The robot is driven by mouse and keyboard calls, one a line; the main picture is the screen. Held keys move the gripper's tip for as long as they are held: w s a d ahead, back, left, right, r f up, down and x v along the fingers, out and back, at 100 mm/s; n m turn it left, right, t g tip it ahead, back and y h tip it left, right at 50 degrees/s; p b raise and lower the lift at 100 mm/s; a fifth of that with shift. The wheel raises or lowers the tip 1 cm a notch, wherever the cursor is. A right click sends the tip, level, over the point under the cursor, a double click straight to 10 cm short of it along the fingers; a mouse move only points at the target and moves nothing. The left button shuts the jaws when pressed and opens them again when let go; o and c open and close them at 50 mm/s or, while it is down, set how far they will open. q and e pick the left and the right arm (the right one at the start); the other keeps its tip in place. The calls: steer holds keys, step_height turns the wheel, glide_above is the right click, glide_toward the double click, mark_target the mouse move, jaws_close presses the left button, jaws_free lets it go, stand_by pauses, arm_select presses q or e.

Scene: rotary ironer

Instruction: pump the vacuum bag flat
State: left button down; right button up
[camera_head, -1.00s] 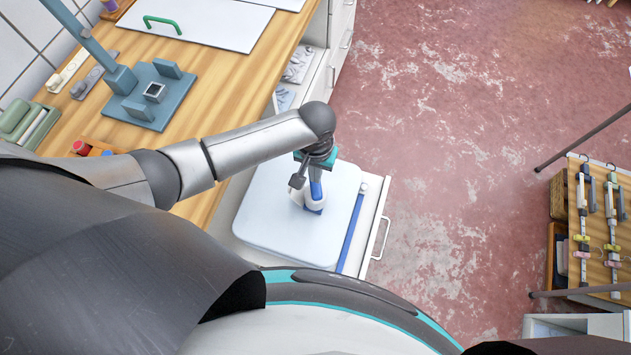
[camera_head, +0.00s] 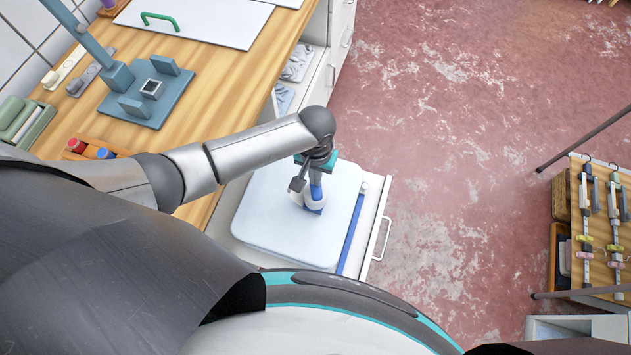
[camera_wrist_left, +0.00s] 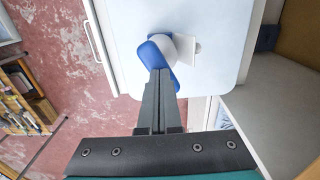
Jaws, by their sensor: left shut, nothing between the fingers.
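The vacuum bag (camera_head: 270,222) is a pale, rounded-square white pad lying in the pulled-out drawer below the counter; it also fills the top of the left wrist view (camera_wrist_left: 120,25). A blue and white pump (camera_head: 315,200) stands on it; the left wrist view shows its blue handle (camera_wrist_left: 152,52) and white body. My left gripper (camera_head: 315,172) is shut, with nothing between its fingers, directly above the pump. In the left wrist view its dark fingertips (camera_wrist_left: 160,72) are at the blue handle; I cannot tell whether they touch. My right gripper is not in view.
The drawer's bar handle (camera_head: 380,238) faces the open red floor (camera_head: 450,150). The wooden counter (camera_head: 215,75) at upper left carries a blue-grey stand (camera_head: 148,92) and a white board with a green handle (camera_head: 160,18). A clamp rack (camera_head: 600,225) stands at right.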

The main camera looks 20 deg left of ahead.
arm_select(q)
steer(key=shift+f+b, duration=1.55)
steer(key=shift+f, duration=0.8)
steer(key=shift+r, duration=0.2)
steer(key=shift+r+p, duration=2.15)
steer(key=shift+p, duration=0.6)
